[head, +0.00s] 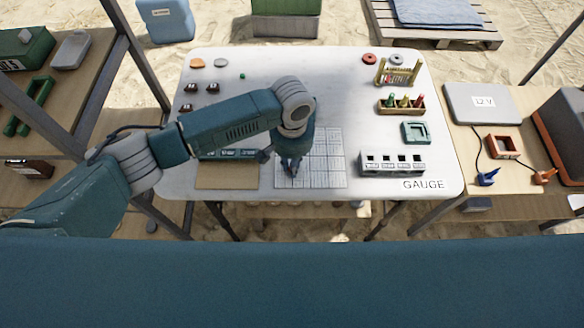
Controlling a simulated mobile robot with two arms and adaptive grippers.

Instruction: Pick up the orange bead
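I cannot make out an orange bead for certain; it may be hidden by my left arm or gripper. A small green bead-like piece (242,76) lies on the white table (330,80), at its back left. A flat orange-tan disc (197,63) lies further left. My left gripper (290,166) points down over the gridded white mat (328,165) near the table's front middle. Its fingertips are small and dark, and I cannot tell whether they are open or hold anything. My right gripper is not in view.
A tan board (226,178) lies left of the mat. A grey slotted block (392,163), a green square frame (416,132), a wooden tray of cones (402,104) and a bead rack (398,73) stand at right. The back middle is clear.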

